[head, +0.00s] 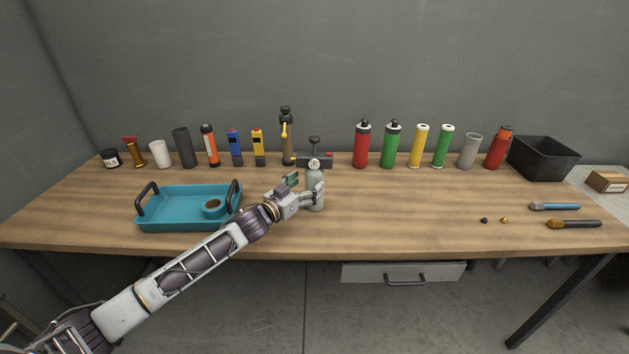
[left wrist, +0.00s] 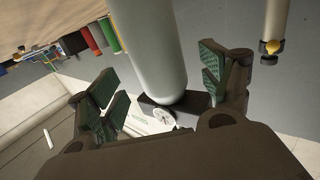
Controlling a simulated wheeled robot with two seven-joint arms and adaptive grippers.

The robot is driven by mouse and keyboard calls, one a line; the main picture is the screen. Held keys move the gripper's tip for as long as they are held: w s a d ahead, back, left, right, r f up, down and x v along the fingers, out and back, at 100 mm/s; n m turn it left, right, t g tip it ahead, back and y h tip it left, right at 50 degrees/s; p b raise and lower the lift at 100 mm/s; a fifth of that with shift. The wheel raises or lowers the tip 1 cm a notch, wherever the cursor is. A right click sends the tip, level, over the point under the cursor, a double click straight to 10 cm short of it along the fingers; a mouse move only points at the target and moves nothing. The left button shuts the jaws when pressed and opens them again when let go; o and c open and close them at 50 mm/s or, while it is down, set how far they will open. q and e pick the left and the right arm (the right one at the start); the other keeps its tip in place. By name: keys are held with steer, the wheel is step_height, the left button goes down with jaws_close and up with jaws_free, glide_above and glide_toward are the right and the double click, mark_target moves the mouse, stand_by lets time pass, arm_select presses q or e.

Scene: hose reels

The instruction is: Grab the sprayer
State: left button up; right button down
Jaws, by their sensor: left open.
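The sprayer (head: 315,178) stands upright near the middle of the table, with a pale grey body and a dark pump head with a round dial. My left gripper (head: 304,190) is at its left side, with its fingers open around the body. In the left wrist view the grey body of the sprayer (left wrist: 150,45) lies between the open fingers of my left gripper (left wrist: 162,92). A gap shows between the body and the left finger; whether the right finger touches it I cannot tell. My right gripper is not in view.
Several bottles and canisters line the table's back edge, including a brown one with a yellow lever (head: 287,145). A black bin (head: 545,160) stands back right.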

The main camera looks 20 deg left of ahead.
mark_target(309, 184)
arm_select(q)
steer(key=shift+f+x, duration=0.1)
steer(key=shift+x, duration=0.65)
steer(key=shift+f+x, duration=0.15)
steer(key=shift+x, duration=1.5)
steer(key=c, duration=1.4)
